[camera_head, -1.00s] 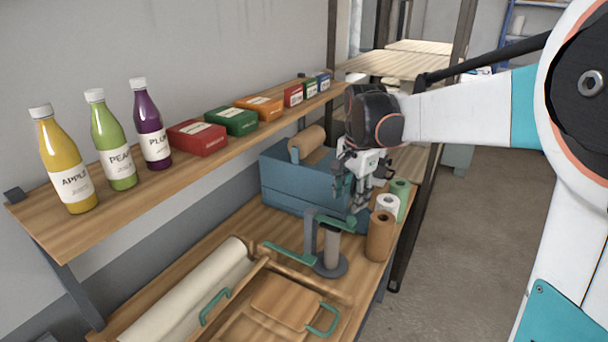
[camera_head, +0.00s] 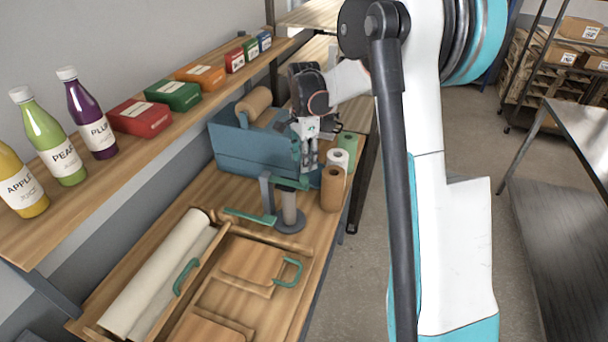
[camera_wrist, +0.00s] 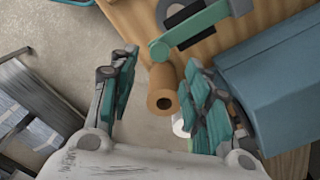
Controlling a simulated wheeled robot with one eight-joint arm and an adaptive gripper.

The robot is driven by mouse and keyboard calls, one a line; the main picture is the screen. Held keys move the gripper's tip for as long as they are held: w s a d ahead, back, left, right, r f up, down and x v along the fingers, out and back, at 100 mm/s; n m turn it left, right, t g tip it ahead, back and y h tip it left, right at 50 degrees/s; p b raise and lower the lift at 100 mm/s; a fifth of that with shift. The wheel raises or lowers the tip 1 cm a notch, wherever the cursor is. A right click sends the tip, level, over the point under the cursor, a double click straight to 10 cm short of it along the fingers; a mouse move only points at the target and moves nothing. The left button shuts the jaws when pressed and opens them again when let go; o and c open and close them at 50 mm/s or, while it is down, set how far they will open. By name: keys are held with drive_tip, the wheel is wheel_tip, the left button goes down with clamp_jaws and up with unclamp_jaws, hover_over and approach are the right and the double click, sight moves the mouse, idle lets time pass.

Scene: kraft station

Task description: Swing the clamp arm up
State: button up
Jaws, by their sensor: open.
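The clamp stand has a grey upright (camera_head: 266,190), a round dark base (camera_head: 290,223) and a short pale roll on that base. Its green clamp arm (camera_head: 291,183) lies roughly level over the top of the roll. A second green bar (camera_head: 250,217) extends low to the left. In the wrist view, the green arm (camera_wrist: 198,27) crosses just beyond my fingertips, with a rounded end. My gripper (camera_head: 308,160) hangs just behind and above the clamp arm. In the wrist view my gripper (camera_wrist: 160,72) has its fingers spread, with nothing between them. Contact with the arm cannot be told.
A blue bin (camera_head: 232,150) with a brown roll stands behind. Brown (camera_head: 332,188), white (camera_head: 338,160) and green rolls stand right of the clamp, close to my gripper. A wooden tray with green handles (camera_head: 290,272) lies in front. Bottles and boxes line the shelf above.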

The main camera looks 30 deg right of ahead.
sight(304, 178)
wheel_tip(304, 178, down, 7)
idle(0.3)
drive_tip(key=shift+c, duration=0.5)
clamp_jaws()
